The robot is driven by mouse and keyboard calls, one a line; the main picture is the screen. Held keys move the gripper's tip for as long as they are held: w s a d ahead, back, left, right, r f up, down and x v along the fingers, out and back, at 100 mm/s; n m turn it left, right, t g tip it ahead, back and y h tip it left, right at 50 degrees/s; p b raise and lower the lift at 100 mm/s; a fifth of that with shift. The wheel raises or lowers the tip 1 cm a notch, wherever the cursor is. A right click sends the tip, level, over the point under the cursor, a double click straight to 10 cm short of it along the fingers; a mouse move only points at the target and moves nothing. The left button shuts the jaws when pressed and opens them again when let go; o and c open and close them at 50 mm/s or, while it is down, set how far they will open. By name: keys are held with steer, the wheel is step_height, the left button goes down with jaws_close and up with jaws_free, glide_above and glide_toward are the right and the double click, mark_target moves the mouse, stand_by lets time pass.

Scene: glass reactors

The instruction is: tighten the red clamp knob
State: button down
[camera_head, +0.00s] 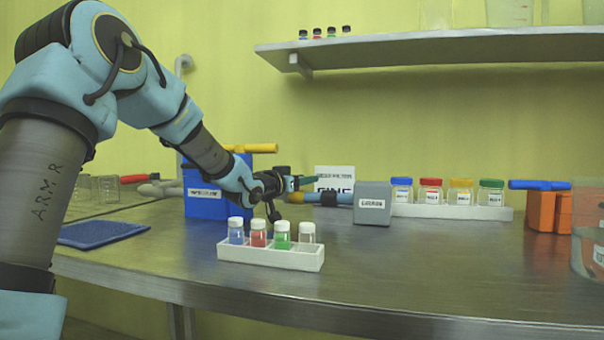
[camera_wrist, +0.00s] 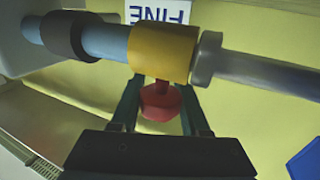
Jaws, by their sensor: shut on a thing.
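The red clamp knob (camera_wrist: 160,102) hangs on a short red stem from a yellow collar (camera_wrist: 165,52) in the wrist view. The collar sits around a blue tube (camera_wrist: 105,40), beside a grey flanged rod (camera_wrist: 250,70). My gripper (camera_wrist: 160,108) has one dark green finger on each side of the knob and is shut on it. In the head view my gripper (camera_head: 292,184) reaches to the tube line behind the vial rack; the knob cannot be made out there.
A white rack (camera_head: 270,257) with several small vials stands in front of my gripper. A grey box (camera_head: 372,203) is to the right and a blue box (camera_head: 205,203) to the left. A sign reading FINE (camera_head: 335,172) stands behind. The table's front right is clear.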

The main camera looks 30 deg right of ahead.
steer(key=shift+s+d+r+m+g+h+p, duration=0.15)
steer(key=shift+m+g+h+p, duration=0.25)
steer(key=shift+g+p, duration=0.35)
steer(key=shift+a+r+m+g+h+p, duration=0.1)
steer(key=shift+m+g+h+p, duration=0.1)
steer(key=shift+m+g+p, duration=0.55)
steer(key=shift+f+p, duration=0.1)
steer(key=shift+p, duration=0.2)
steer(key=shift+c, duration=1.9)
jaws_free()
steer(key=shift+s+f, duration=0.1)
steer(key=v, duration=1)
steer(key=shift+s+a, duration=0.15)
steer(key=shift+a, duration=0.15)
